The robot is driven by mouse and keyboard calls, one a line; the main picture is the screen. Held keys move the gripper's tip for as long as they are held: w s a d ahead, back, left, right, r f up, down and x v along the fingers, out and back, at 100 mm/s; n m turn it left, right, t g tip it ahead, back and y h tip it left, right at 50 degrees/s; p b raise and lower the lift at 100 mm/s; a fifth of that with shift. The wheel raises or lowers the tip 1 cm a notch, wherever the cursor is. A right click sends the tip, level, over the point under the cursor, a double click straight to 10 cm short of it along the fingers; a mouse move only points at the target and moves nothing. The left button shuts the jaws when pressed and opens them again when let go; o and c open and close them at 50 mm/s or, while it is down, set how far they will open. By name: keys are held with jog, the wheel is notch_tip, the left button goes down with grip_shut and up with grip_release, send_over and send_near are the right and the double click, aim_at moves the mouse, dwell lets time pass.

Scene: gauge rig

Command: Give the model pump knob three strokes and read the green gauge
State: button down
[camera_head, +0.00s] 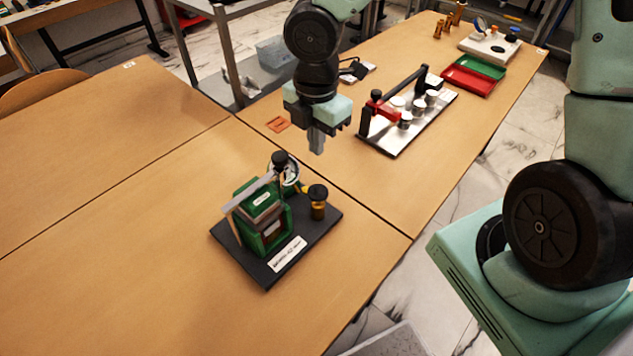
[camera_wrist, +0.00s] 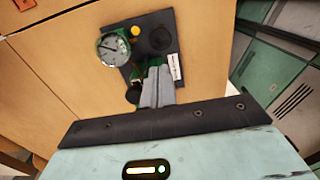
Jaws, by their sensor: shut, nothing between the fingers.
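The green model pump (camera_head: 262,218) stands on a black base plate (camera_head: 308,236) with a white label, on the near wooden table. A pale lever bar crosses its top, with a black knob (camera_head: 279,158) at the upper end. A black-capped brass post (camera_head: 317,203) stands on the plate's right. The round white-faced gauge (camera_head: 291,173) is partly hidden behind the knob; in the wrist view its dial (camera_wrist: 113,48) and needle show, but the figures are too small to read. My gripper (camera_head: 317,143) is shut and empty, held above and beyond the pump. Its fingers (camera_wrist: 158,86) hide part of the pump in the wrist view.
A metal rig (camera_head: 408,115) with a red clamp, dark bar and white-topped cups stands on the far table. Red (camera_head: 468,81) and green (camera_head: 482,67) trays lie behind it. An orange card (camera_head: 278,125) lies left of my gripper. The near table is clear left of the pump.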

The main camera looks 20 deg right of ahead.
aim_at(317, 192)
notch_tip(317, 192, down, 12)
jog(key=b, duration=0.2)
jog(key=shift+f+b, duration=0.1)
jog(key=shift+b, duration=0.25)
jog(key=shift+f, duration=0.1)
notch_tip(317, 192, down, 3)
jog(key=b, duration=0.2)
jog(key=shift+b, duration=0.3)
jog(key=shift+s, duration=0.1)
jog(key=shift+r+p, duration=0.65)
notch_tip(317, 192, up, 13)
jog(key=p, duration=0.5)
jog(key=shift+r, duration=0.15)
